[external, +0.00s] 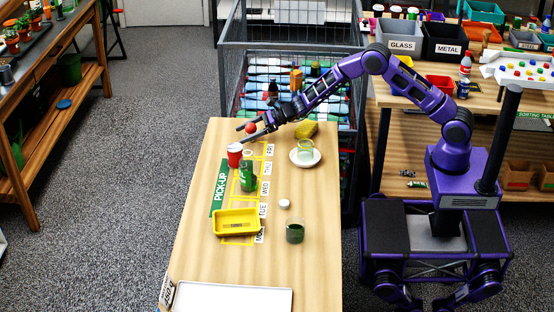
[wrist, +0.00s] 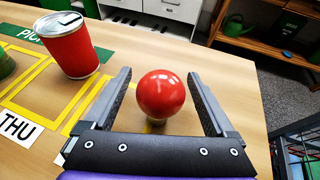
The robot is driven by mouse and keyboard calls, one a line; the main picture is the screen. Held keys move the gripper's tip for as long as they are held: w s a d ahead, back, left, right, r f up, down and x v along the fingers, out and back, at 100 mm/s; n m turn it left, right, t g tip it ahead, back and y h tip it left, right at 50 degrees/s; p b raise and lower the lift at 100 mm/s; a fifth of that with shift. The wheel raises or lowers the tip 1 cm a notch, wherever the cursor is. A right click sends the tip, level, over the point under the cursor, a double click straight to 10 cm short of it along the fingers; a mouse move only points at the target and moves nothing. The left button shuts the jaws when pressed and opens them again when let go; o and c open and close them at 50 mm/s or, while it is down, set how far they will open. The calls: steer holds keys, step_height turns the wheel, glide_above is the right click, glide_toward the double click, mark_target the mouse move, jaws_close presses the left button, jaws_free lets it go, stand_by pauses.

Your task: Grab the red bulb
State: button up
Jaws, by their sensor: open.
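The red bulb (wrist: 161,93) is a glossy round ball on a small tan base, standing at the far end of the wooden table. In the wrist view it sits between the two fingers of my gripper (wrist: 160,95), with a gap on each side. My gripper is open, and its fingers reach forward on either side of the bulb. In the external view the bulb (external: 251,128) shows between the fingertips of my gripper (external: 243,134). Its lower part is hidden there.
A red can (wrist: 69,45) stands left of my left finger; it also shows in the external view (external: 235,156). A green jar (external: 247,176), yellow tray (external: 236,222), sponge (external: 306,130) and glass on a saucer (external: 305,158) share the table. A wire cage (external: 230,75) stands behind.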

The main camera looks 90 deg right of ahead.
steer(key=shift+w+a+f, duration=0.1)
steer(key=shift+w+f, duration=0.05)
steer(key=shift+w, duration=0.15)
steer(key=shift+c, duration=0.3)
steer(key=c, duration=1.1)
